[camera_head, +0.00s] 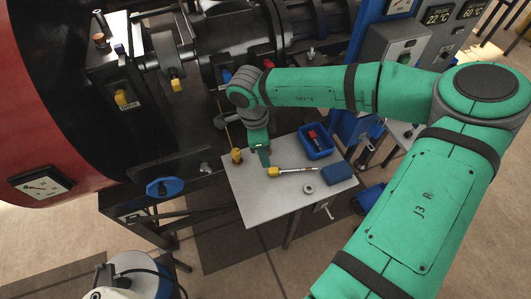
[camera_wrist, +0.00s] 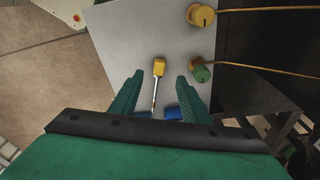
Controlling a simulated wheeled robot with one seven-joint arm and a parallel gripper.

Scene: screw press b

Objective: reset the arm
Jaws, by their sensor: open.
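My gripper (camera_head: 263,157) is at the end of my green arm, above the left part of a small grey table (camera_head: 262,200). In the wrist view my gripper (camera_wrist: 159,76) has its two green fingers spread apart. Nothing is held between them. A tool with a yellow head (camera_wrist: 158,67) and a thin metal shaft lies on the table, in line with the gap between the fingers. It also shows in the head view (camera_head: 274,171), just below the gripper. The exact height of the fingers above the table cannot be told.
On the table are a blue bin (camera_head: 316,141) with a red item, a blue block (camera_head: 338,173), a ring (camera_head: 309,189) and a yellow cylinder (camera_head: 237,156). Dark machinery (camera_head: 205,50) rises behind.

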